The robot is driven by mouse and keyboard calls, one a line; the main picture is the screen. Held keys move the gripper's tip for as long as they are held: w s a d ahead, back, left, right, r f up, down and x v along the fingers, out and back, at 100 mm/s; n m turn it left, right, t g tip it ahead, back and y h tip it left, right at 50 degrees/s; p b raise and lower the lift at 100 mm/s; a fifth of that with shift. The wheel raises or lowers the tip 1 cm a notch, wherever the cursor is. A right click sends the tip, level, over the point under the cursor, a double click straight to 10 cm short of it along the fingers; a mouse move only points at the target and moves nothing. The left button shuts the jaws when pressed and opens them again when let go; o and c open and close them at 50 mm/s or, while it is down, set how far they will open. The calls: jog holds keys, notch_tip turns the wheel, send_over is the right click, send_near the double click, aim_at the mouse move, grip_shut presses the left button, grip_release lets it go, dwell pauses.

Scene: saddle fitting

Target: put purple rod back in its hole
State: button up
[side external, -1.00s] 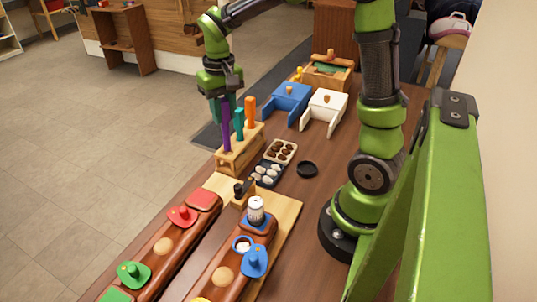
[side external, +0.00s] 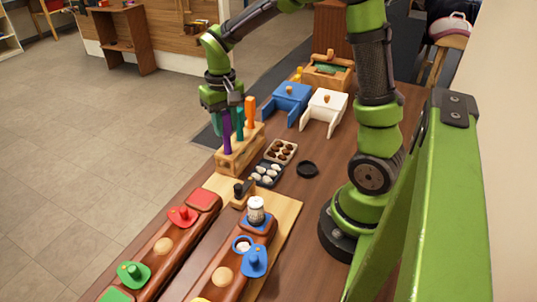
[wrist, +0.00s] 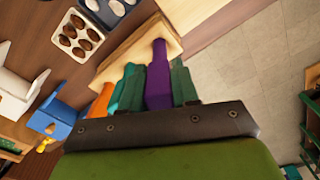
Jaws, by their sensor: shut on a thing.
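The purple rod (side external: 227,136) stands upright at the near end of the wooden rod block (side external: 238,160); its lower end meets the block's top, and I cannot tell how deep it sits in a hole. My gripper (side external: 228,112) is above the block, shut on the upper part of the purple rod. In the wrist view the purple rod (wrist: 158,75) lies between my two green fingers, with its far end at the block (wrist: 140,48). A teal rod (side external: 239,125) and an orange rod (side external: 250,112) stand in the block beside it.
Beside the block are a tray of brown pieces (side external: 281,151), a dark tray of pale pieces (side external: 266,174) and a black round dish (side external: 307,169). Long wooden trays with coloured lids lie in front.

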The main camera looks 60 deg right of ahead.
jog(key=shift+f, duration=1.2)
jog(key=o, duration=0.9)
jog(key=shift+o, duration=0.2)
jog(key=shift+r, duration=0.1)
notch_tip(320, 180, up, 16)
jog(key=s+a+f+n+t+y, duration=0.1)
jog(key=s+a+f+t+y, duration=0.1)
jog(key=s+a+t, duration=0.5)
jog(key=s+a, duration=0.2)
jog(key=s, duration=0.3)
jog(key=shift+s+f+n, duration=0.3)
jog(key=shift+s+n, duration=0.1)
